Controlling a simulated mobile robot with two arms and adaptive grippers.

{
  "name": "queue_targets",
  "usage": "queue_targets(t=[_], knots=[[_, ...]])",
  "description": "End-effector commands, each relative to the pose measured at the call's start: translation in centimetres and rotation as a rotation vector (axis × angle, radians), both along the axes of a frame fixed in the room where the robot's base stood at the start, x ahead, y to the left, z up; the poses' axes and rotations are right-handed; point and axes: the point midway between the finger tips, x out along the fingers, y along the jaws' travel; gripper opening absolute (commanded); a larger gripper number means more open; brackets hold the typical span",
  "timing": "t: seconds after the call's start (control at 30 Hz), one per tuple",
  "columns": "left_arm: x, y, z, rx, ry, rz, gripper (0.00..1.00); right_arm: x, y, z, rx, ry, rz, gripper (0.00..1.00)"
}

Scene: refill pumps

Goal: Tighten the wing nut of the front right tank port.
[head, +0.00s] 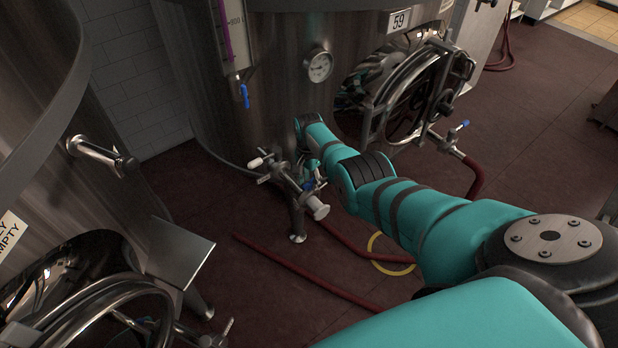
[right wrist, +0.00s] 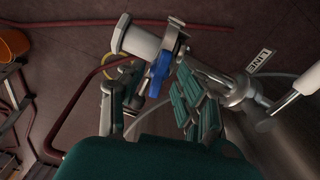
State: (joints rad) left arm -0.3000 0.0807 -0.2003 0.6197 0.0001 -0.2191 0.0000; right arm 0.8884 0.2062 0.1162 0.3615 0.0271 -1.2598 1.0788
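The tank port (head: 300,185) is a metal pipe fitting with a white-capped end, low on the front of the large steel tank (head: 270,110). In the right wrist view, the pale cap (right wrist: 138,40) is joined to a metal clamp ring (right wrist: 172,47). A blue winged piece (right wrist: 158,72), which looks like the wing nut, sits below the clamp. My right gripper (right wrist: 152,95) has its fingers spread on either side, with the blue piece just beyond and between the fingertips. I cannot tell whether they touch. In the head view, the right gripper (head: 311,172) is partly hidden by its arm.
A red hose (head: 300,270) and a yellow ring (head: 385,262) lie on the dark floor. Another steel tank (head: 60,170) with a grey plate (head: 180,250) stands at left.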

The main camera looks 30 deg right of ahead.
Motion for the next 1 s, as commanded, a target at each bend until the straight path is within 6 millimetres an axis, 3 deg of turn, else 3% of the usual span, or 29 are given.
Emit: queue_targets(t=[0.17, 0.37, 0.7, 1.0], knots=[[-0.1, 0.1, 0.0, 0.001, 0.002, 0.000, 0.46, 0.1, 0.0, 0.5, -0.001, -0.001, 0.000, 0.35], [0.0, 0.0, 0.0, 0.000, 0.001, 0.000, 0.46, 0.0, 0.1, 2.3, 0.000, -0.002, 0.001, 0.35], [0.0, 0.0, 0.0, 0.000, 0.000, 0.000, 0.46, 0.0, 0.1, 9.2, 0.000, -0.003, 0.000, 0.35], [0.0, -0.1, 0.0, -0.001, 0.000, 0.000, 0.46, 0.0, 0.2, 12.0, 0.000, -0.001, 0.000, 0.35]])
